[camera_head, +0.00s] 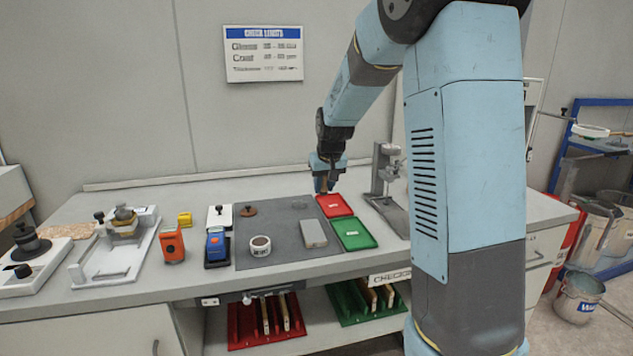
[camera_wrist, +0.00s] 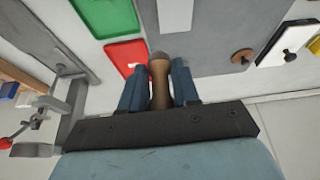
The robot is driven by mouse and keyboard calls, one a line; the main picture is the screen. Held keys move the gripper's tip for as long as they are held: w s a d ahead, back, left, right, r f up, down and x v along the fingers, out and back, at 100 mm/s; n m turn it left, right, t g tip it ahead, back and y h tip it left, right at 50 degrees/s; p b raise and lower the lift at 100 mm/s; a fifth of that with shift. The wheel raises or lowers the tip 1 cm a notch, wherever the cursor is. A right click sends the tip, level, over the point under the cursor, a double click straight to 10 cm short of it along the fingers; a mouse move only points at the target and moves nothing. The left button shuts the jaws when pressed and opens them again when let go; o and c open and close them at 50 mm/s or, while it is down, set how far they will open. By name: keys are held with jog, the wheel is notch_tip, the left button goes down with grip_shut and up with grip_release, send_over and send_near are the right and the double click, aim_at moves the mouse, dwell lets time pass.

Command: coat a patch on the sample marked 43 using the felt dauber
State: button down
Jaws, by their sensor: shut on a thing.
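My gripper (camera_head: 325,184) is over the back of the grey mat (camera_head: 285,207), beside the red tray (camera_head: 335,205). In the wrist view my gripper (camera_wrist: 158,78) is shut on the felt dauber (camera_wrist: 159,68), which has a brown handle and a grey rounded tip pointing away from the wrist. A light grey block (camera_head: 313,233), possibly a sample, lies on the mat in front of the gripper; it also shows in the wrist view (camera_wrist: 175,15). No number 43 is readable in either view. The dauber's tip is hidden or too small in the head view.
A green tray (camera_head: 353,233) lies in front of the red tray. A white cup (camera_head: 260,246) and a brown knobbed disc (camera_head: 248,210) are on the mat. A metal stand (camera_head: 386,180) stands to the right. Orange (camera_head: 172,246) and blue (camera_head: 215,245) devices are to the left.

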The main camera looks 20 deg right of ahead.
jog(key=shift+a+f, duration=0.35)
jog(key=shift+f, duration=0.3)
jog(key=shift+a+f, duration=0.3)
jog(key=shift+f, duration=0.3)
jog(key=shift+a+f, duration=0.1)
jog(key=shift+f, duration=0.95)
jog(key=shift+s, duration=0.1)
